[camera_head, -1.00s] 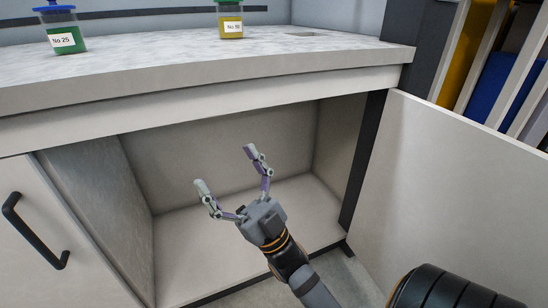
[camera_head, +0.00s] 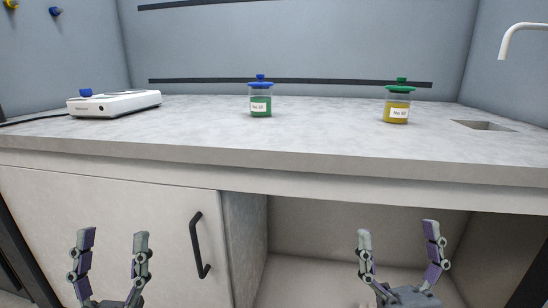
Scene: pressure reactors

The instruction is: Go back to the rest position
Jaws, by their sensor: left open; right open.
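My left gripper (camera_head: 111,256) is at the lower left, in front of the closed cabinet door (camera_head: 150,225). Its fingers point up, spread apart, with nothing between them. My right gripper (camera_head: 401,250) is at the lower right, in front of the open cabinet compartment (camera_head: 330,235). It is also open and empty, fingers up. Both grippers are below the worktop edge and apart from each other. My arms behind the grippers are mostly cut off by the bottom of the view.
On the worktop (camera_head: 200,140) stand a green jar with a blue lid (camera_head: 261,105), a yellow jar with a green lid (camera_head: 397,110) and a white hotplate (camera_head: 115,103). A sink opening (camera_head: 483,126) and a tap (camera_head: 507,45) are at right. A black handle (camera_head: 199,245) sticks out from the door.

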